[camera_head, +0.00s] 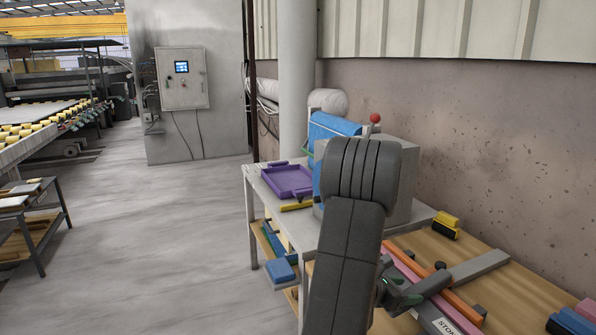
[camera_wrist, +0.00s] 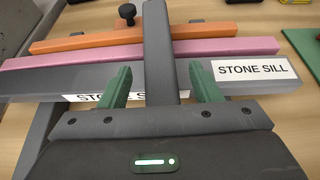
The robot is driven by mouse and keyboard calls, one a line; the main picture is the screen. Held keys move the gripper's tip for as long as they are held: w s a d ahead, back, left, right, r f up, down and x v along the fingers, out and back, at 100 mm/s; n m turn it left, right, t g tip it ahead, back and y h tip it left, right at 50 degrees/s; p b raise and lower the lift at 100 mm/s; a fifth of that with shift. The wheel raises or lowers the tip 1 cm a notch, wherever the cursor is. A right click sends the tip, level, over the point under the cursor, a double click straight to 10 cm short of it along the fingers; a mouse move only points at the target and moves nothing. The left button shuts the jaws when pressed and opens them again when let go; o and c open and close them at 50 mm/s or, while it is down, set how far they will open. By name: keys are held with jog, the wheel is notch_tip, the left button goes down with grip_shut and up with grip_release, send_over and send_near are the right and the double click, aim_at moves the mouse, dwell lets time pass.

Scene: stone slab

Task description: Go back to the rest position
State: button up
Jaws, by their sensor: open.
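My gripper (camera_wrist: 161,88) is open, with its two green fingers apart, and it also shows in the head view (camera_head: 400,291) over the wooden table. In the wrist view a dark grey bar (camera_wrist: 158,38) runs away between the fingers; I cannot tell its height relative to them. Nothing is visibly gripped. A grey sill (camera_wrist: 35,84) labelled "STONE SILL" lies crosswise beyond the fingers, partly hidden by them. A pink strip (camera_wrist: 90,57) and an orange strip (camera_wrist: 90,41) lie behind it. My arm hides part of the table in the head view.
A white table (camera_head: 300,222) holds a purple tray (camera_head: 287,180) and a blue cloth (camera_head: 330,127). A grey box (camera_head: 402,195) stands behind my arm. Yellow-black (camera_head: 447,225) and blue (camera_head: 572,322) blocks lie on the wooden table. The floor (camera_head: 170,240) at left is clear.

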jog(key=shift+d+f+b, duration=0.1)
jog(key=shift+f+b, duration=0.35)
jog(key=shift+b, duration=0.1)
jog(key=shift+r, duration=0.1)
